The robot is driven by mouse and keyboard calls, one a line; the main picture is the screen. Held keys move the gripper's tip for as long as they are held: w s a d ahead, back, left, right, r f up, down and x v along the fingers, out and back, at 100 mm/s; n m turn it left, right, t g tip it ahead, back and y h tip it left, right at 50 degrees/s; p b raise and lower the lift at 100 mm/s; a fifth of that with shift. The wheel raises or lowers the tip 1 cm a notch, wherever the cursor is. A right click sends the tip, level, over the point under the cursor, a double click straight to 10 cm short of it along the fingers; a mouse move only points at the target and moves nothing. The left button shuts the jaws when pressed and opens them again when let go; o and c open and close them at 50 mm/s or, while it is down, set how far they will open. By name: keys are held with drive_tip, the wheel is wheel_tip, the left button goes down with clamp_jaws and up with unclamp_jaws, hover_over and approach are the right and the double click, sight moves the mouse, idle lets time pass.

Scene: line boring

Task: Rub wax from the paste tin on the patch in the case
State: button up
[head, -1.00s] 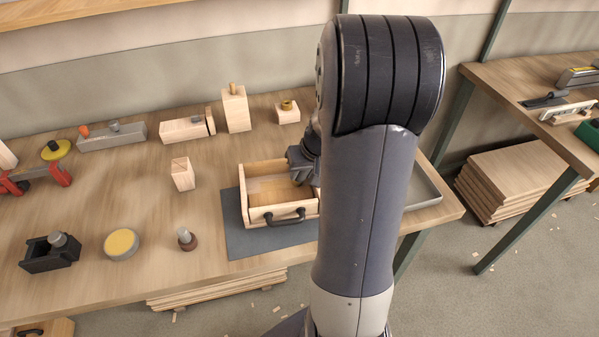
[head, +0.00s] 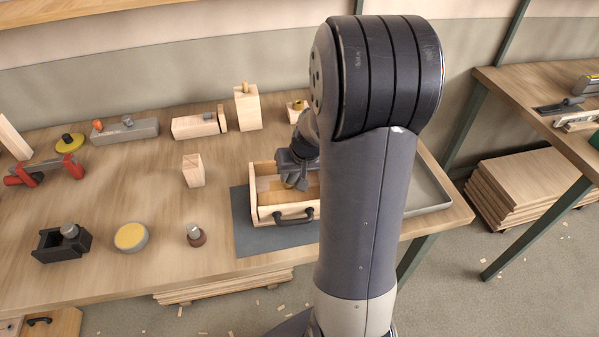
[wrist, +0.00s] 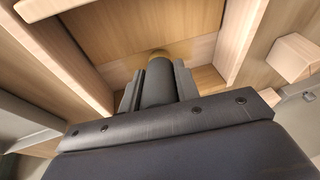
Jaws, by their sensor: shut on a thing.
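The paste tin (head: 131,237), round and grey with yellow wax, stands on the bench at the left of the mat. The case (head: 286,214) is an open wooden box with a black handle on its front. A darker tan patch (head: 272,197) shows on its floor; it also shows in the wrist view (wrist: 135,22). My gripper (head: 291,178) is inside the case, pointing down. It is shut on a grey cylindrical applicator (wrist: 158,78) with a yellowish end (wrist: 158,54), which is at or just above the floor. I cannot tell if it touches. My arm hides the case's right side.
The case stands on a dark mat (head: 262,243). A grey tray (head: 430,190) lies right of my arm.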

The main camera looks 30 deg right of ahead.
idle(0.4)
drive_tip(key=shift+s+d+f+b, duration=0.15)
drive_tip(key=shift+d+b, duration=0.1)
drive_tip(key=shift+d, duration=0.2)
drive_tip(key=shift+s+d+r+b, duration=0.15)
drive_tip(key=shift+d+b, duration=0.1)
drive_tip(key=shift+d, duration=0.15)
drive_tip(key=shift+s+d+b, duration=0.25)
drive_tip(key=shift+s+d, duration=0.05)
drive_tip(key=shift+d, duration=0.45)
drive_tip(key=shift+s+d+b, duration=0.2)
drive_tip(key=shift+s+d, duration=0.1)
drive_tip(key=shift+d, duration=0.45)
drive_tip(key=shift+a, duration=0.1)
drive_tip(key=shift+w+a, duration=0.25)
drive_tip(key=shift+a, duration=0.3)
drive_tip(key=shift+w+a, duration=0.2)
drive_tip(key=shift+a, duration=0.35)
drive_tip(key=shift+r, duration=0.1)
